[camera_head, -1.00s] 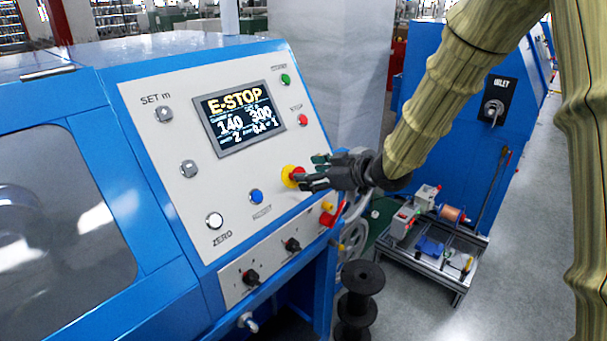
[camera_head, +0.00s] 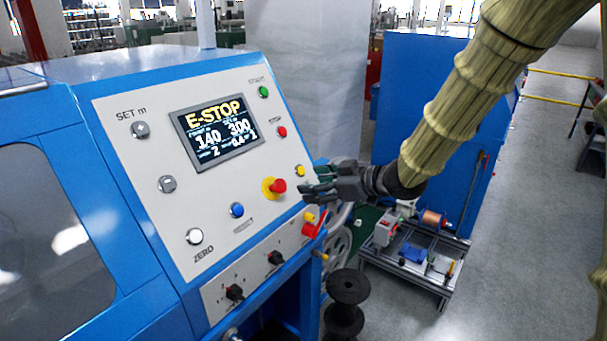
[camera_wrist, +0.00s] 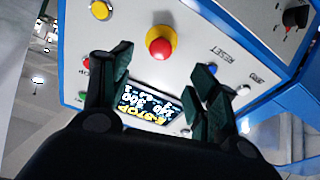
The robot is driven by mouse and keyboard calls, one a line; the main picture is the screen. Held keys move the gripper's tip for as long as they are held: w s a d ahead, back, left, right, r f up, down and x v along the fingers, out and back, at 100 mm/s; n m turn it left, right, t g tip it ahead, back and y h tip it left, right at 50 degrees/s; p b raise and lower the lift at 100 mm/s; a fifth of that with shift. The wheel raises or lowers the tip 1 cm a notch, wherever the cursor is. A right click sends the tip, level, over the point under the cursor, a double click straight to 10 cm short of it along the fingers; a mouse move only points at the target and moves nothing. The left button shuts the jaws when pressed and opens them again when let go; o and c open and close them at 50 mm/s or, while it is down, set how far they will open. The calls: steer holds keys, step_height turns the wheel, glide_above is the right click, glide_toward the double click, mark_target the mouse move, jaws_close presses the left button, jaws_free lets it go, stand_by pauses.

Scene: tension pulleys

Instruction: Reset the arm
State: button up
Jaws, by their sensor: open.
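My arm comes in from the upper right of the head view, covered in a tan ribbed sleeve. My gripper (camera_head: 312,191) is open and empty, just right of the red emergency stop button (camera_head: 278,186) with its yellow collar. In the wrist view, my gripper (camera_wrist: 162,80) shows two dark fingers spread apart, with the red button (camera_wrist: 160,46) beyond and between them. The gripper appears apart from the button. The panel's screen (camera_head: 217,131) reads E-STOP, and it also shows in the wrist view (camera_wrist: 150,103).
The blue machine's sloped control panel (camera_head: 150,195) carries several buttons and knobs. A small cart (camera_head: 405,270) with parts and a black spool (camera_head: 346,290) stand below right. A blue cabinet (camera_head: 420,80) is behind my arm. Open floor (camera_head: 530,200) lies at right.

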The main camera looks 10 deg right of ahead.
steer(key=s+f+m+g+h, duration=0.15)
steer(key=s+f, duration=0.25)
steer(key=f, duration=0.7)
steer(key=s+f+m+g+h, duration=0.1)
steer(key=s+f+m+h, duration=0.2)
steer(key=f, duration=0.7)
steer(key=s+f+m+g, duration=0.15)
steer(key=s+f, duration=0.35)
steer(key=f, duration=0.6)
steer(key=s+f+m+g+h, duration=0.1)
steer(key=s+f+g, duration=0.1)
steer(key=s+f, duration=0.4)
steer(key=s+d+f+m+g+h, duration=0.1)
steer(key=s+f, duration=0.5)
steer(key=s, duration=0.8)
steer(key=s+d+f+m+g+h, duration=0.1)
steer(key=s+f+m+g+h, duration=0.1)
steer(key=s+f, duration=0.4)
steer(key=s+g, duration=0.1)
steer(key=s, duration=0.3)
steer(key=shift+s+f+m, duration=0.2)
steer(key=shift+f+m, duration=0.15)
steer(key=shift+m, duration=0.05)
